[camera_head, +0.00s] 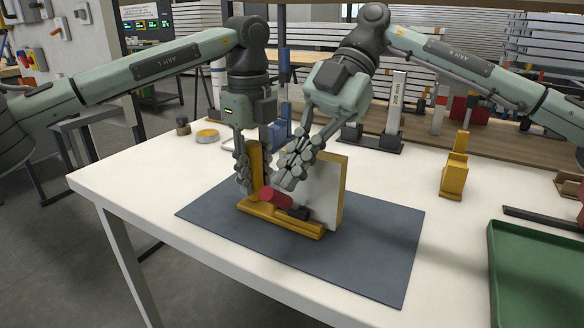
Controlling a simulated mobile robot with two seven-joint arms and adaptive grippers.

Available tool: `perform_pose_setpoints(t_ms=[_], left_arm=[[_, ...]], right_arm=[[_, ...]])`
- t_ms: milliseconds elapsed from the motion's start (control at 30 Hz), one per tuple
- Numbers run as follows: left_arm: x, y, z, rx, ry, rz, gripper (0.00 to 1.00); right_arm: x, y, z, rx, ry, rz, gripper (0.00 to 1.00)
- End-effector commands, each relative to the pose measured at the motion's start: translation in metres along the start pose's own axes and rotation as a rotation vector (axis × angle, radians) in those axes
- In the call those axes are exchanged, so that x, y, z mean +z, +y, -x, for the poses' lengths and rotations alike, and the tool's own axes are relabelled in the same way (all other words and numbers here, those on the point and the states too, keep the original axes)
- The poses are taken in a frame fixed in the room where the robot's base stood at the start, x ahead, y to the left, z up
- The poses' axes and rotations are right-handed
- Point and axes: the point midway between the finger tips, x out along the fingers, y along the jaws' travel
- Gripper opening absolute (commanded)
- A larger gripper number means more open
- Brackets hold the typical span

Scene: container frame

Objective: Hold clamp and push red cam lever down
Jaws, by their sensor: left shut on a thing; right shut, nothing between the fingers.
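A yellow clamp (281,220) stands on a dark grey mat (370,255) on the white table. Its upright yellow post (255,158) is at its left end, and a pale plate with a yellow edge (328,190) stands behind its right part. My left gripper (247,182) is shut on the clamp's upright post. The red cam lever (276,196) lies low, near the clamp's base. My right gripper (288,184) is shut and empty, with its fingertips just above or touching the red lever; I cannot tell which.
A yellow block-shaped fixture (454,174) stands at the right on the table. A green tray (540,275) is at the front right. A tall grey gauge (396,105) stands at the back. The mat's right part is clear.

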Motion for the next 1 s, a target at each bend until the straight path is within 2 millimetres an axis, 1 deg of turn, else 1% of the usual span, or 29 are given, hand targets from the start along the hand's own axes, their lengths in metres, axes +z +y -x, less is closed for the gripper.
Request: perform_pose_setpoints(t_ms=[167, 667, 867, 1000], left_arm=[[0.0, 0.0, 0.001, -0.002, 0.0, 0.0, 0.0], [0.0, 0.0, 0.001, -0.002, 0.0, 0.0, 0.0], [0.0, 0.0, 0.001, -0.002, 0.0, 0.0, 0.0], [0.0, 0.0, 0.001, -0.002, 0.0, 0.0, 0.0]], right_arm=[[-0.001, 0.0, 0.0, -0.001, -0.009, 0.002, 0.0], [-0.005, -0.002, -0.009, -0.003, -0.121, 0.024, 0.0], [-0.008, -0.003, -0.015, -0.004, -0.202, 0.043, 0.0], [-0.01, -0.005, -0.023, -0.006, -0.298, 0.064, 0.0]])
